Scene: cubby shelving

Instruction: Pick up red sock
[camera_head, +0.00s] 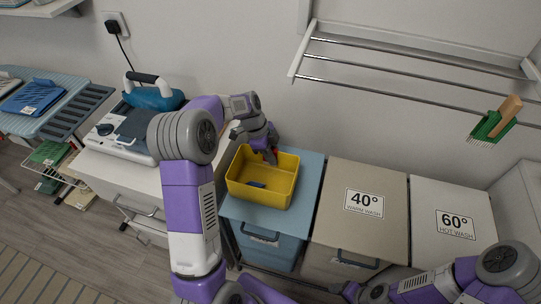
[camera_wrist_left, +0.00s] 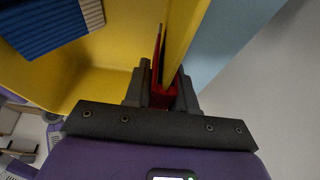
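The red sock (camera_wrist_left: 158,92) is between the fingers of my left gripper (camera_wrist_left: 163,88), at the wall of a yellow bin (camera_head: 262,195). Red shows on both sides of the thin yellow wall edge. The fingers are close together, and red fills the gap between them. In the head view, my left gripper (camera_head: 270,152) is at the bin's back right rim, with only a small bit of red showing; the rest of the sock is hidden. My right arm is at the lower right, with its gripper (camera_head: 352,292) small and partly cut off at the bottom edge.
A blue item (camera_head: 257,184) lies in the bin. The bin stands on a blue hamper (camera_head: 309,175), beside the 40° hamper (camera_head: 386,190) and 60° hamper (camera_head: 455,197). A drying rack (camera_head: 420,62) is on the wall. An iron (camera_head: 152,95) stands left.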

